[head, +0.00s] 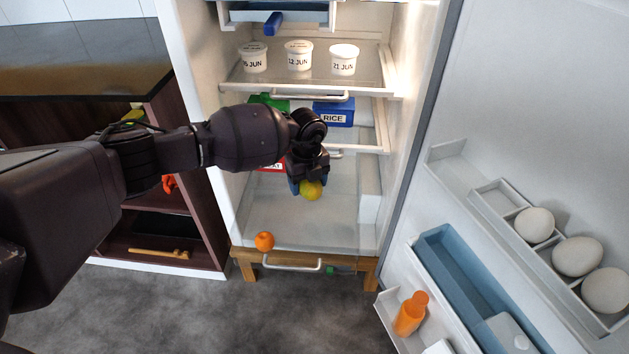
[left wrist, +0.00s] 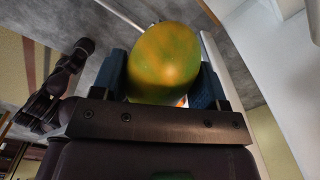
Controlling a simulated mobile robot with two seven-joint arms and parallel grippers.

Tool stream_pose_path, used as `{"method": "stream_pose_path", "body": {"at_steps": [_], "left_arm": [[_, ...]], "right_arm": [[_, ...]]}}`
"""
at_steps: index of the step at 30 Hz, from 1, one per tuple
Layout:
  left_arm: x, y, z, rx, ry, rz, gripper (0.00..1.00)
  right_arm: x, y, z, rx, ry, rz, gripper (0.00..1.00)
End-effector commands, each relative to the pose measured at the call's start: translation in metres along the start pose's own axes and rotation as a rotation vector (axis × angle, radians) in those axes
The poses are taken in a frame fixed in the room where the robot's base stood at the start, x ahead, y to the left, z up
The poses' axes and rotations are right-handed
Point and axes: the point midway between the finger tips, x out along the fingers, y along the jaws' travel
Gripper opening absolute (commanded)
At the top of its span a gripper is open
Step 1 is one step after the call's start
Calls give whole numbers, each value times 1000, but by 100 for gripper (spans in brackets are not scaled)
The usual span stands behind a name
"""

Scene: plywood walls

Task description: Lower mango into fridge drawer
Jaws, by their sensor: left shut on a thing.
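My left gripper (head: 304,186) is shut on the yellow-green mango (head: 312,190) and holds it inside the open fridge, over the low drawer (head: 335,228). The mango also shows in the left wrist view (left wrist: 166,62) between the two blue fingers, with orange patches on its skin. The drawer is pale and see-through, with a white handle (head: 292,267) at its front. An orange (head: 264,241) lies at its front left corner. The gap between mango and drawer floor is hard to judge. My right gripper cannot be made out in either view.
Above are a green box (head: 268,101), a blue RICE box (head: 333,113) and a shelf of dated white tubs (head: 298,54). A red box is partly hidden behind my arm. The open door (head: 520,120) at right holds eggs (head: 577,256) and an orange bottle (head: 411,313). Dark shelving stands left.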

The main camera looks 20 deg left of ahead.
Motion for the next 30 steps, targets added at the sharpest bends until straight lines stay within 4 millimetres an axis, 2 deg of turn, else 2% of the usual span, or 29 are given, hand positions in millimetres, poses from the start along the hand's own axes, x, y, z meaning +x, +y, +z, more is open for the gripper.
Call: {"method": "stream_pose_path", "body": {"at_steps": [1, 3, 12, 17, 20, 26, 30], "left_arm": [[10, -4, 3, -67, 5, 4, 36], [15, -8, 7, -168, 5, 5, 36], [23, -21, 21, -469, 1, 1, 36], [25, -23, 23, -519, 1, 0, 36], [34, -23, 23, -524, 2, 2, 36], [68, -20, 22, -521, 7, 12, 36], [92, -20, 21, -521, 6, 12, 36]], "right_arm": [[3, -2, 5, -2, -10, -4, 43], [5, -2, 7, -5, -12, -6, 43], [6, -4, 13, -15, -26, -12, 43], [7, -4, 13, -19, -26, -13, 43], [8, -5, 16, -25, -29, -15, 43], [14, -9, 23, -51, -34, -23, 43], [19, -12, 17, -79, -9, -30, 43]]}}
